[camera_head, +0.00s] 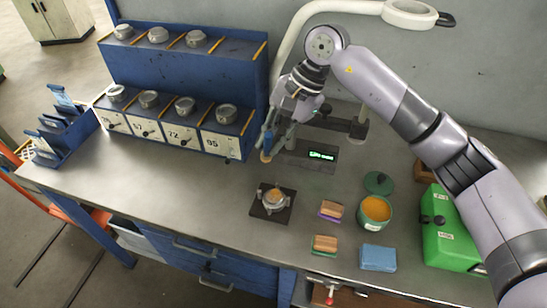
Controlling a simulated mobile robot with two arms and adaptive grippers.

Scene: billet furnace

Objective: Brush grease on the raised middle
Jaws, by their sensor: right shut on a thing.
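A round silver metal part (275,201) sits on a dark square plate (257,209) in the middle of the bench. Its raised middle (273,192) shows an orange-tan patch on top. An open green tin (374,222) holds orange grease (376,207). My right gripper (270,136) is above the bench, behind and apart from the part. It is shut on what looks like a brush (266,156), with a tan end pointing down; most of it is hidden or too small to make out. My left gripper is not in view.
A green lid (378,183), two wood-backed blocks (331,209) (325,243), a blue cloth (378,258) and a green box (447,235) stand on the right. A display (320,156) is behind. A blue rack (190,65) fills the back left. The bench's front left is clear.

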